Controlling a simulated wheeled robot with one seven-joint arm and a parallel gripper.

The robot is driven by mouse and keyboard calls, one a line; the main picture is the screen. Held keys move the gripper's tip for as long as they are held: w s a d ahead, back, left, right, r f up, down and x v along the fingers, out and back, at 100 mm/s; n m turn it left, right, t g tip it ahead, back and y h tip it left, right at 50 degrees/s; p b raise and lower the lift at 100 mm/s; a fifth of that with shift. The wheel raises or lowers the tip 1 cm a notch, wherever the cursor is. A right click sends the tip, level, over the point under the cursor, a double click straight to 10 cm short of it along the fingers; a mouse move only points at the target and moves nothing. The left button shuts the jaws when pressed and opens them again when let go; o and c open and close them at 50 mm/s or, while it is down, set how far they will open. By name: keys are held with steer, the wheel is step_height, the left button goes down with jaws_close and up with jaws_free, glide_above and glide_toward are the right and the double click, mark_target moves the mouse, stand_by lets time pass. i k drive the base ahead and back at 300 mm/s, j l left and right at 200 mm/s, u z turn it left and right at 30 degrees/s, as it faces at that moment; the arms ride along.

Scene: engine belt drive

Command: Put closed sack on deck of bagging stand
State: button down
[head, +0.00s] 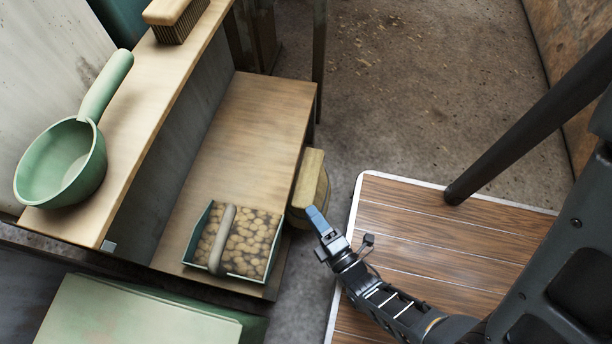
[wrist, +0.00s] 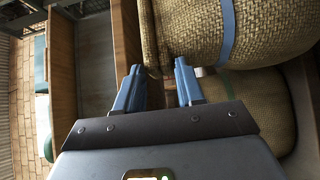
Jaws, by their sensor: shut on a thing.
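In the head view my gripper (head: 318,215) is low, just right of a wooden stand, with its blue fingers at the lower end of a tan block-like top. Below that top is a rounded tan body, mostly hidden, which looks like the closed sack (head: 321,192). In the wrist view the blue fingers of my gripper (wrist: 158,75) reach to the edge of a woven sack with a blue band (wrist: 185,30). The exact gripped part is hard to see. The stand's low wooden deck (head: 235,130) is left of the gripper.
A green tray of potato-like lumps with a grey handle (head: 237,240) occupies the deck's near end; the far part is bare. A green scoop (head: 70,160) and a brush (head: 178,15) lie on the higher shelf. Another woven sack (wrist: 255,95) shows in the wrist view.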

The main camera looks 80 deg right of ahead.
mark_target(280, 117)
steer(key=z, duration=0.5)
steer(key=j+z, duration=0.2)
steer(key=z, duration=0.2)
steer(key=k+j+z, duration=0.1)
steer(key=z, duration=0.3)
steer(key=k+j+z, duration=0.1)
steer(key=z, duration=0.3)
steer(key=k+j+z, duration=0.3)
steer(key=k+j, duration=0.15)
steer(key=k+j+z, duration=0.25)
steer(key=k+j, duration=0.4)
steer(key=k, duration=0.1)
